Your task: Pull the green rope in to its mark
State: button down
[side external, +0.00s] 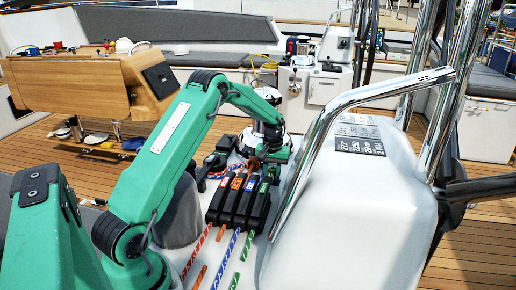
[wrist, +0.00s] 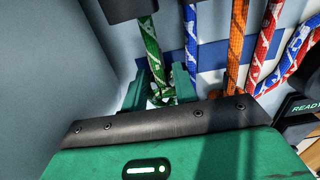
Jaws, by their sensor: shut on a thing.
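The green rope (wrist: 150,45) comes down from a dark block at the top of the wrist view and runs between my gripper's fingers (wrist: 160,90). My gripper is shut on it, with the green jaws either side of the rope. In the side view the green rope (side external: 243,260) also shows on the near side of the green-labelled black clutch (side external: 259,206). My gripper (side external: 268,153) is just beyond the clutches there, and its fingertips are hard to make out. I cannot make out a mark on the rope.
Blue (wrist: 191,30), orange (wrist: 236,45) and red (wrist: 268,40) ropes run close beside the green one. A blue band (wrist: 212,55) crosses the surface beneath them. A steel rail (side external: 325,125) and white console (side external: 350,215) stand right of the clutches. A wooden table (side external: 70,85) is at left.

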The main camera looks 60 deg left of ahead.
jog(key=shift+w+a, duration=0.85)
jog(key=shift+w, duration=0.05)
jog(key=c, duration=1.2)
grip_release()
jog(key=shift+o, duration=0.2)
jog(key=shift+s, duration=0.1)
jog(key=shift+r, duration=0.1)
jog(key=shift+r, duration=3.85)
